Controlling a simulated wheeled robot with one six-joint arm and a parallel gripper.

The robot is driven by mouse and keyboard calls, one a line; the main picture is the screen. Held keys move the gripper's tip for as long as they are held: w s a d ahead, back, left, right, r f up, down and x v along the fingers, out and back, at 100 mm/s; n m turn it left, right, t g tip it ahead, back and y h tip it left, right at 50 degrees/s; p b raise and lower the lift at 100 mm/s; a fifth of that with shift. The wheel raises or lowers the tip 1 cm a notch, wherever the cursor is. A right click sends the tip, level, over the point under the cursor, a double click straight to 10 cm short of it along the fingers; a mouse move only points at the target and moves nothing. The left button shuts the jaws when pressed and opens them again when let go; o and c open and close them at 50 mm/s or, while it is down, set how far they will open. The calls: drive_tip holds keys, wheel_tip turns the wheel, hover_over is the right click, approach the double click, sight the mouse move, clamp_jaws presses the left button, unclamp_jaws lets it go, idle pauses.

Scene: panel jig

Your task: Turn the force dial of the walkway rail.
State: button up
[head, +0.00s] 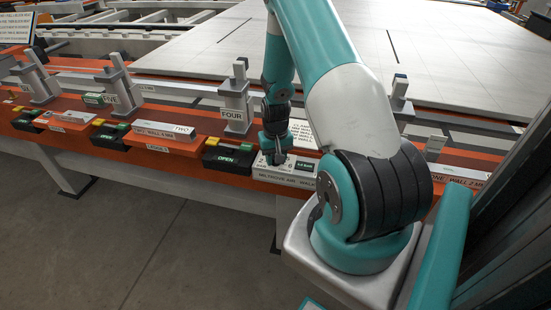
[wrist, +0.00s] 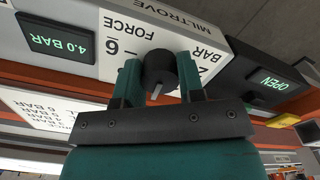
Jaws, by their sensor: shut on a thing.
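The force dial (wrist: 159,68) is a black knob with a pale pointer line on a white panel marked FORCE, BAR, 6 and 2. In the wrist view my gripper (wrist: 160,78) has one teal finger on each side of it and is shut on it. A dark display (wrist: 57,38) beside it reads 4.0 BAR in green. In the head view the white dial box (head: 285,176) sits on the orange walkway rail (head: 185,147). My gripper (head: 275,158) is at the box, and the dial there is mostly hidden by it.
A dark box reading OPEN (head: 228,160) stands just left of the dial box. A white text card (head: 302,133) is behind my gripper. A grey post marked FOUR (head: 234,100) rises behind the rail. The floor (head: 150,245) in front is clear.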

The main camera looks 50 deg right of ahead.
drive_tip(key=m, duration=0.4)
drive_tip(key=shift+m, duration=0.3)
drive_tip(key=shift+m+b, duration=0.4)
drive_tip(key=shift+m, duration=2.2)
drive_tip(key=o, duration=0.9)
wheel_tip(320, 180, up, 18)
drive_tip(key=shift+f+b, duration=0.25)
drive_tip(key=shift+b, duration=0.15)
